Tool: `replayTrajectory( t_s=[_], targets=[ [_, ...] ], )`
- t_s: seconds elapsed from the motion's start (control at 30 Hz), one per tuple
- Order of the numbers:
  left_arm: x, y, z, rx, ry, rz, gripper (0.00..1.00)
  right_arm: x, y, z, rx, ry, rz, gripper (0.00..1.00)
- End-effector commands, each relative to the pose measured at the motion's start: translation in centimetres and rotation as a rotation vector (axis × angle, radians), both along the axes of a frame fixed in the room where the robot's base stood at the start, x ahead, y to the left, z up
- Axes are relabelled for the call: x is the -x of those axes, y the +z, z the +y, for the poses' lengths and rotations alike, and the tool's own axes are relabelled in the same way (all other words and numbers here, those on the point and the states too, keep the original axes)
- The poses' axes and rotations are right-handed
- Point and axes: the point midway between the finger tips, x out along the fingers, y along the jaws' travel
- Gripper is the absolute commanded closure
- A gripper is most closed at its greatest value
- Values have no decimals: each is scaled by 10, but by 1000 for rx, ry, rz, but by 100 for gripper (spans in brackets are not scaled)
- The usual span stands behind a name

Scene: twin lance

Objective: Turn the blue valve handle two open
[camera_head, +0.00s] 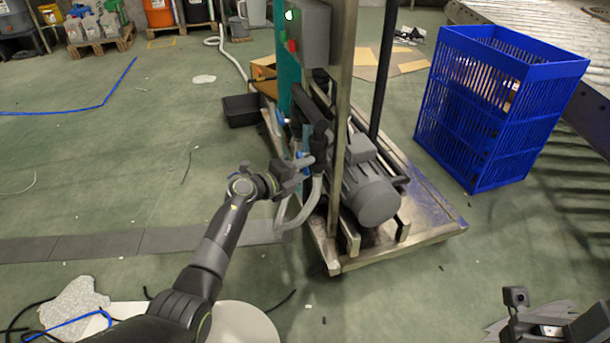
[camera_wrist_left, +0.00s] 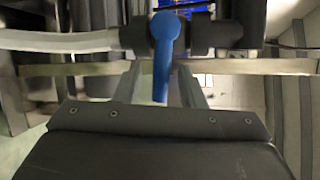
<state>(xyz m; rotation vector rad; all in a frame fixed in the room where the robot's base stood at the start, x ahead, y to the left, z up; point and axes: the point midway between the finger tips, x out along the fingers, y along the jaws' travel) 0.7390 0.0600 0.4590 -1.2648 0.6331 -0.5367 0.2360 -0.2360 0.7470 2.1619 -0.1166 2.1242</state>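The blue valve handle (camera_wrist_left: 164,55) hangs down from a dark valve body on a hose line in the left wrist view. My left gripper (camera_wrist_left: 160,88) is open, with one finger on each side of the handle and a visible gap on both sides. In the head view my left gripper (camera_head: 303,167) is at the hoses beside the pump stand, and the handle is mostly hidden there by the fingers. Another blue part (camera_head: 281,118) shows higher on the stand. My right gripper (camera_head: 548,326) is at the bottom right, far from the valve; its fingers are unclear.
The metal pump stand (camera_head: 435,228) carries a grey motor (camera_head: 372,195) and an upright post (camera_head: 342,120) close to my left gripper. A blue slatted crate (camera_head: 500,110) stands on the right. Open green floor lies left of the stand.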

Motion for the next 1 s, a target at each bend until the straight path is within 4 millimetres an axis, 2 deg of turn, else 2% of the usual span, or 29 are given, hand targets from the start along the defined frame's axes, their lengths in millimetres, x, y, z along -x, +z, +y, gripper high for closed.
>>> replayTrajectory(
  t_s=[0.4, 0.7, 1.0],
  targets=[
    [-5, 0, -5, 0, 0, 0, 64, -1, -1, 0, -16, -7, -19, 100],
    [-5, 0, -5, 0, 0, 0, 100, -1, -2, 0, -14, -6, -14, 100],
    [-5, -1, -5, 0, 0, -1, 100, -1, -2, 0, -14, -7, -11, 100]
  ],
)
